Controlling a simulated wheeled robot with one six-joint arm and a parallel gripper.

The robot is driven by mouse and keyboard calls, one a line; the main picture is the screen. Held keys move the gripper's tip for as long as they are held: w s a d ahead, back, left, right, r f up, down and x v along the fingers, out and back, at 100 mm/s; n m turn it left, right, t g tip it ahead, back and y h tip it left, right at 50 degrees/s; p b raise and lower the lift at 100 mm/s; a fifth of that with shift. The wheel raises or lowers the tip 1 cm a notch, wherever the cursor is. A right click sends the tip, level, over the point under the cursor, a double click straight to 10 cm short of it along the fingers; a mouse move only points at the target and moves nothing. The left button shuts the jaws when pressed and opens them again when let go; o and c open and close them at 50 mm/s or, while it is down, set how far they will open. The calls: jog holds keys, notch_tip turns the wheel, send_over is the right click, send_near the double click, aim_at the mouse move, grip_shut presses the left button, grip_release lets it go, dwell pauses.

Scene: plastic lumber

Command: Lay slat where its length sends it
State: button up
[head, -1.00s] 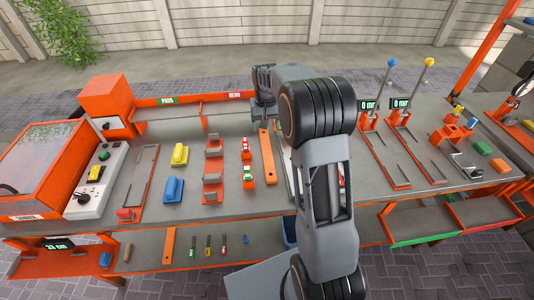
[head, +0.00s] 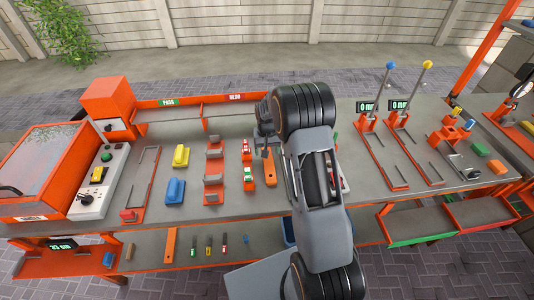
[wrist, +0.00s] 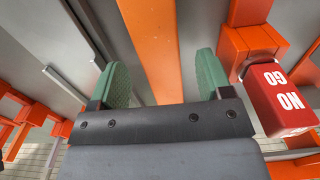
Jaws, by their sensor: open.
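An orange slat (head: 269,168) lies on the bench in the middle of the head view, its far end hidden by my gripper. My gripper (head: 267,146) is over the slat's far part. In the wrist view my gripper (wrist: 162,80) is open, with green pads on either side of the slat (wrist: 150,40). The pads do not appear to touch it; the remaining height above it is hard to tell. Another orange slat (head: 170,245) lies on the lower shelf. Trays with a green edge (head: 420,228) and a red edge (head: 485,212) are at the lower right.
A red GO/NO block (wrist: 285,98) stands close right of my gripper in the wrist view. Red and green blocks (head: 247,172) stand left of the slat. PASS and REDO racks (head: 200,108) line the back. Two posts with 0 mm displays (head: 368,107) stand to the right.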

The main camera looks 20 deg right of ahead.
jog(key=shift+f, duration=0.85)
jog(key=c, duration=1.2)
jog(key=shift+r, duration=0.1)
